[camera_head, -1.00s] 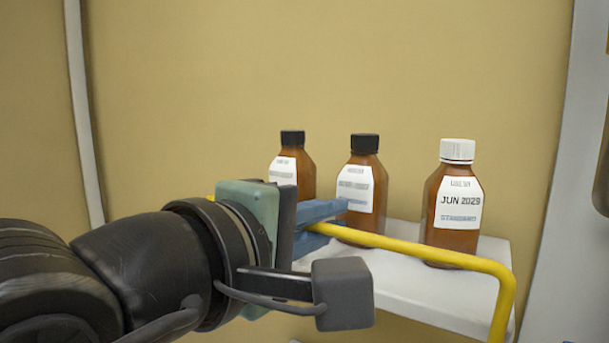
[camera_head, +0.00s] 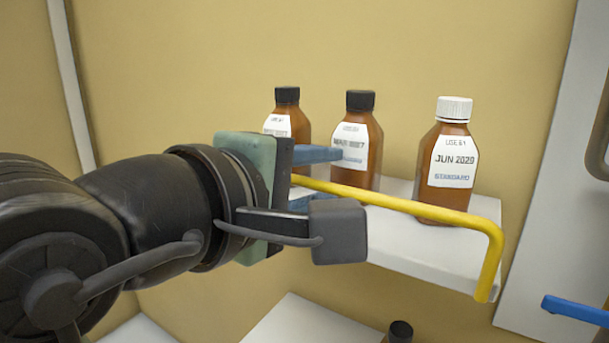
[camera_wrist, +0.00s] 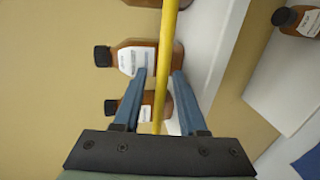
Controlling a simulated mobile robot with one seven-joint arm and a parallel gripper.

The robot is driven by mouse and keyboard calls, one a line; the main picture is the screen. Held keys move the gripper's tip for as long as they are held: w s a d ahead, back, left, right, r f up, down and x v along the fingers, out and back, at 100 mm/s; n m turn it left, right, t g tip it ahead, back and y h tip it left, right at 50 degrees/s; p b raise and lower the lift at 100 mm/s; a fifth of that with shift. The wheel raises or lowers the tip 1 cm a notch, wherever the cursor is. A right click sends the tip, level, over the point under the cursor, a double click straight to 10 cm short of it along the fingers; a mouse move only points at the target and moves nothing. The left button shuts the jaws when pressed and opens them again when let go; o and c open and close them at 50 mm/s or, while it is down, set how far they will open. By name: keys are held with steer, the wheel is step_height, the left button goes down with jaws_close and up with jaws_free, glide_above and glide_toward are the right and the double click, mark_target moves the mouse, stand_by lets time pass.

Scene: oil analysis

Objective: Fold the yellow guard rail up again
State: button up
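The yellow guard rail (camera_head: 408,206) runs along the front edge of the white shelf (camera_head: 440,252), at about the height of the bottles' lower halves, and bends down at its right end. My gripper (camera_head: 318,178) is at the left part of the rail, with one blue finger above it and one below. In the wrist view, the rail (camera_wrist: 165,62) passes lengthwise between the two spread fingers of my gripper (camera_wrist: 160,80), with a gap on each side. The rail's left end is hidden behind my gripper.
Two black-capped brown bottles (camera_head: 360,140) (camera_head: 287,120) and a white-capped brown bottle (camera_head: 448,160) stand on the shelf behind the rail. A lower white shelf (camera_head: 305,322) holds another black-capped bottle (camera_head: 400,332). A blue bar (camera_head: 577,310) shows at lower right.

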steer(key=shift+s+a+r, duration=0.2)
steer(key=shift+s, duration=0.2)
steer(key=p+v, duration=0.1)
steer(key=v, duration=1.1)
steer(key=shift+f, duration=0.1)
